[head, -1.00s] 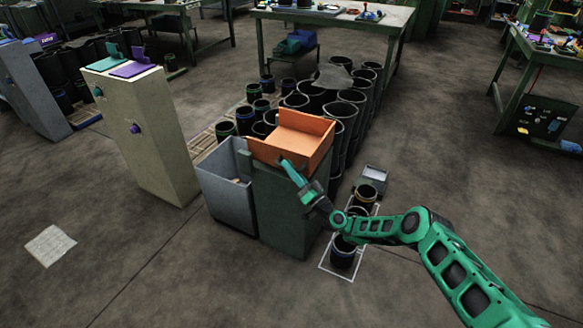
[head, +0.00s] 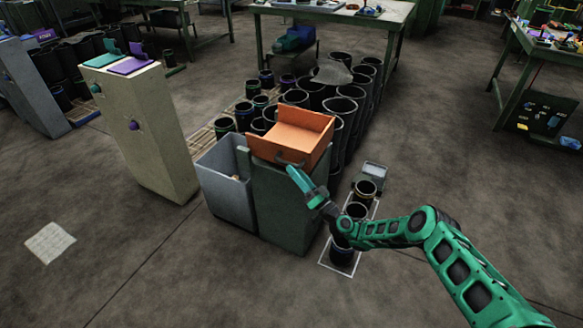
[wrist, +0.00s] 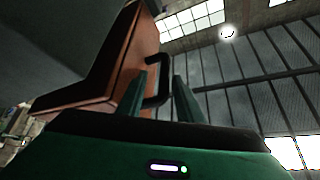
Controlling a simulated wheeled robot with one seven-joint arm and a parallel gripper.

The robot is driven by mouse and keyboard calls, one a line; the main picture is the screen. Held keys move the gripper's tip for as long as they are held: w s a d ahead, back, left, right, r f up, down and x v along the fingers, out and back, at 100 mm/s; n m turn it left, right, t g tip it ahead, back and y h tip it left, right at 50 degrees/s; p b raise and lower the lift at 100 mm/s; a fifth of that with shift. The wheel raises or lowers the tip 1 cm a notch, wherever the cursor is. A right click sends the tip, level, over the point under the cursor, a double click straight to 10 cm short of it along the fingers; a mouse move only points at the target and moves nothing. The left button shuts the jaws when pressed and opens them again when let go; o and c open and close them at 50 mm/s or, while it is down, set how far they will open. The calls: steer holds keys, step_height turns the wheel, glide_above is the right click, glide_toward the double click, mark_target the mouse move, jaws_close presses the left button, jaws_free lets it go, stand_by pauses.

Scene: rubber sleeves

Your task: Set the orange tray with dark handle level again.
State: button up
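The orange tray (head: 300,138) sits on top of a dark green-grey stand (head: 285,205). It looks tilted, though the head view does not show clearly how much. Its dark handle (head: 290,160) is on the front wall, facing my arm. My gripper (head: 293,171) is just below and in front of the handle. In the wrist view the tray (wrist: 115,65) is seen from below at the left. The handle (wrist: 163,82) shows in the gap between my two fingers (wrist: 160,92). The fingers are apart, and no contact with the handle shows.
A grey open bin (head: 225,185) stands against the stand's left side. Several black sleeves (head: 345,110) crowd behind the tray. More sleeves stand in a white-outlined floor area (head: 335,268) to the right, under my arm. A pale cabinet (head: 150,135) stands left.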

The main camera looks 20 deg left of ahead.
steer(key=v, duration=0.7)
steer(key=shift+d+f, duration=0.15)
steer(key=shift+d, duration=0.05)
